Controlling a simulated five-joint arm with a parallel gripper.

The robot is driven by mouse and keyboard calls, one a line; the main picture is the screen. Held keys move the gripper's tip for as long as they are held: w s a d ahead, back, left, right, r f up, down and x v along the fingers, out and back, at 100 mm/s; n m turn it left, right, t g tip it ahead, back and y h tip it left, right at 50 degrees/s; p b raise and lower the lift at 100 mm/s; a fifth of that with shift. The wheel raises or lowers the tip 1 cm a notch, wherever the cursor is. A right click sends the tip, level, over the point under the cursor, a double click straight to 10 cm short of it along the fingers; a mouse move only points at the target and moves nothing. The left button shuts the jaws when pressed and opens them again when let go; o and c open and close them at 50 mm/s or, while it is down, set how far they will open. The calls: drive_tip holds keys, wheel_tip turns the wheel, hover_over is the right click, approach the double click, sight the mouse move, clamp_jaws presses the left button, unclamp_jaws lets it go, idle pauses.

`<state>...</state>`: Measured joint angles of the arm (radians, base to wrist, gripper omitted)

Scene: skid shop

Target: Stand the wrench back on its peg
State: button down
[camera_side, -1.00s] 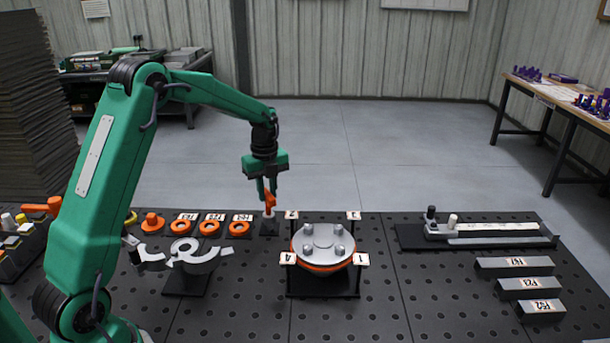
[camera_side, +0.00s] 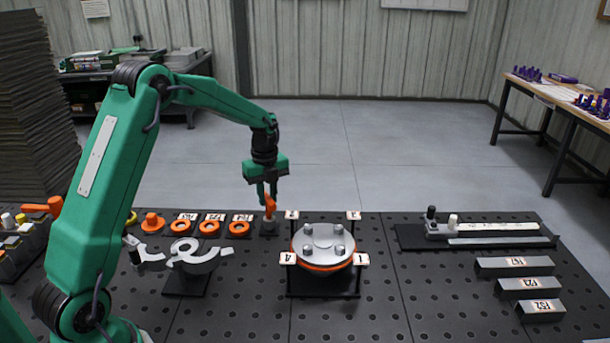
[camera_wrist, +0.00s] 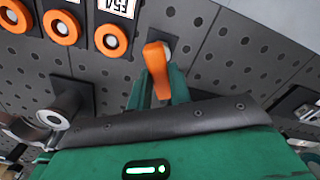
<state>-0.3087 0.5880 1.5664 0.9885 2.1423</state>
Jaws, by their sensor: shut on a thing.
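The orange wrench (camera_side: 270,206) is upright between the fingers of my gripper (camera_side: 268,190) in the side view. My gripper is shut on it. The wrench's lower end is at a short grey peg (camera_side: 269,224) on a small dark base plate; I cannot tell whether it is seated on the peg or just above it. In the wrist view the wrench (camera_wrist: 157,66) shows as an orange bar between the green fingers, with part of the light peg (camera_wrist: 169,46) behind its top.
Orange rings (camera_side: 210,227) with label cards lie left of the peg. A round flange with several bolts (camera_side: 323,242) on a dark stand is to the right, with numbered tags. A curved grey part (camera_side: 195,259) stands in front at left. Labelled grey bars (camera_side: 526,287) lie far right.

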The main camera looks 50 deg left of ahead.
drive_tip(key=shift+f, duration=0.25)
drive_tip(key=c, duration=1)
unclamp_jaws()
drive_tip(key=shift+o, duration=0.2)
drive_tip(key=shift+r, duration=0.15)
drive_tip(key=shift+r, duration=1.35)
drive_tip(key=shift+r, duration=0.1)
drive_tip(key=shift+r, duration=1.9)
